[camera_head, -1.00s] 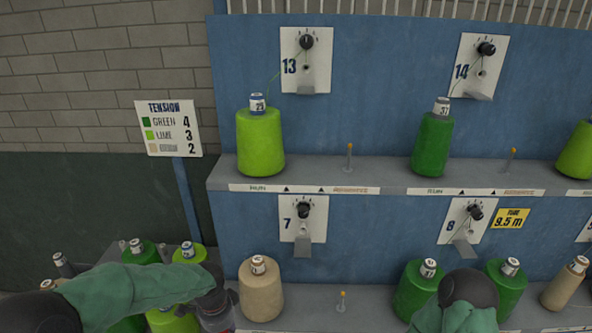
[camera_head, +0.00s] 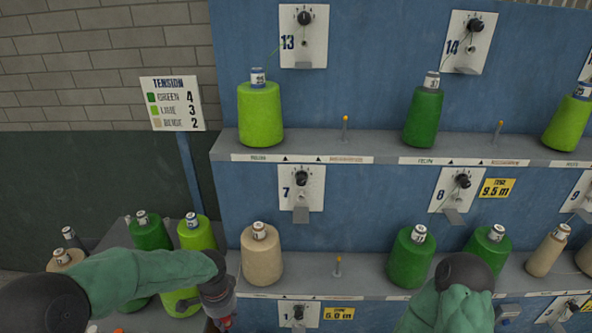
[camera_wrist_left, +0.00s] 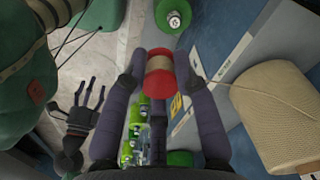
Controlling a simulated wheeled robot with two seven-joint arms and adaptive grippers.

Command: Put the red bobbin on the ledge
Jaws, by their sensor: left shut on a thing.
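The red bobbin (camera_wrist_left: 158,75), with red ends and a beige wound middle, is in the left wrist view. My left gripper (camera_wrist_left: 165,68) is shut on it, one finger on each side. In the head view my left gripper (camera_head: 220,303) is low, in front of the lower shelf, with only a bit of red showing at its tip. Two grey ledges run along the blue frame: an upper one (camera_head: 300,143) and a lower one (camera_head: 375,265). A dark, finger-like shape (camera_wrist_left: 80,112) in the left wrist view may be my right gripper; its opening is unclear.
A beige cone (camera_head: 262,258) stands on the lower ledge beside my left gripper; it is large in the wrist view (camera_wrist_left: 280,110). Green cones (camera_head: 410,260) stand farther right. Lime and green cones (camera_head: 150,232) crowd the left. Thin orange-tipped pegs (camera_head: 338,266) rise from the ledges.

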